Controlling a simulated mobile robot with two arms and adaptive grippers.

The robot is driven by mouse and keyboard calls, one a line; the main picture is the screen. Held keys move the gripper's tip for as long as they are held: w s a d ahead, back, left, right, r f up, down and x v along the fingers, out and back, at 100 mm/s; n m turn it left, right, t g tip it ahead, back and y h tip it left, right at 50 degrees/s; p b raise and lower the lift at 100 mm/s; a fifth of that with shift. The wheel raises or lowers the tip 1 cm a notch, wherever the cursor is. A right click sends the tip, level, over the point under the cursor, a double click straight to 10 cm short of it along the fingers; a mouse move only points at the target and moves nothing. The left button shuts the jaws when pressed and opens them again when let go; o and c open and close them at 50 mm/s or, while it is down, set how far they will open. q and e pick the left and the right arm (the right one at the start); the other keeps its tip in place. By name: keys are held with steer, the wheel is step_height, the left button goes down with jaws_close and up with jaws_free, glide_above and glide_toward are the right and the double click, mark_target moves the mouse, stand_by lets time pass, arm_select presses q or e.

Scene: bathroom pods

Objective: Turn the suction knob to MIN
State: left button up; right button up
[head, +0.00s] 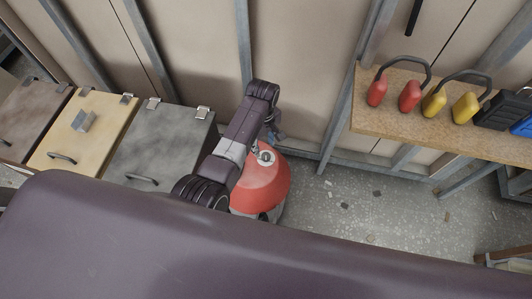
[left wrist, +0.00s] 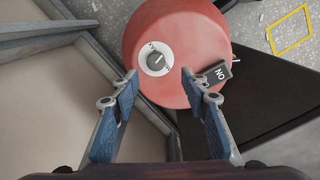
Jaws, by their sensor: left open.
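The suction knob (left wrist: 155,59) is a small dark grey dial on a white round plate, on top of a red vacuum canister (left wrist: 197,30). In the left wrist view its pointer sits at a slant; the small lettering around it is too blurred to read. The red canister (head: 262,186) stands on the floor in the head view, partly hidden by my left arm. My left gripper (left wrist: 158,82) is open, its blue-padded fingers on either side below the knob, not touching it. In the head view the gripper (head: 270,143) is above the canister. My right gripper is not in view.
A dark switch marked NO (left wrist: 218,73) sits on the canister right of the knob. Cabinets (head: 160,145) stand left, the wall frame is behind. A wooden shelf (head: 390,122) with red and yellow ear defenders is at right.

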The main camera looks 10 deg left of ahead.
mark_target(266, 156)
arm_select(q)
steer(key=shift+w+d, duration=0.3)
steer(key=shift+d, duration=0.05)
steer(key=shift+f+b, duration=0.9)
steer(key=shift+f, duration=2.85)
steer(key=shift+c, duration=0.4)
jaws_close()
